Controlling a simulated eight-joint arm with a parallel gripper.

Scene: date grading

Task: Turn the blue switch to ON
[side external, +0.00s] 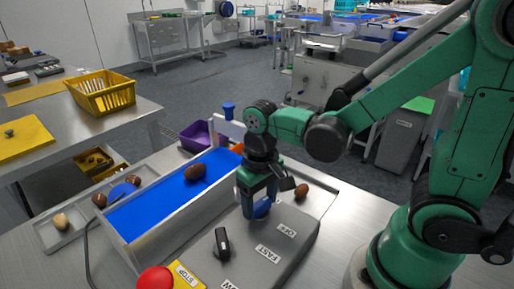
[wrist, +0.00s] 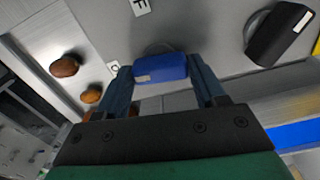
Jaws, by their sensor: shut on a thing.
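The blue switch (side external: 262,209) is a blue knob on top of the grey control box (side external: 240,262). In the wrist view the blue switch (wrist: 160,68) lies crosswise, with a white mark at its left end, on the side of a partly hidden label (wrist: 113,66) that shows an "O". My gripper (side external: 258,203) points down over the box. In the wrist view my gripper (wrist: 161,72) has its two fingers at the two ends of the switch, shut on it. The OFF label (side external: 287,230) is to the right of the switch in the side view.
A black knob (side external: 222,244) stands beside the FAST label (side external: 268,253). A red stop button (side external: 155,280) is at the front. A blue conveyor belt (side external: 150,215) with a date (side external: 195,172) runs behind the box. A date (side external: 301,190) lies in a tray to the right.

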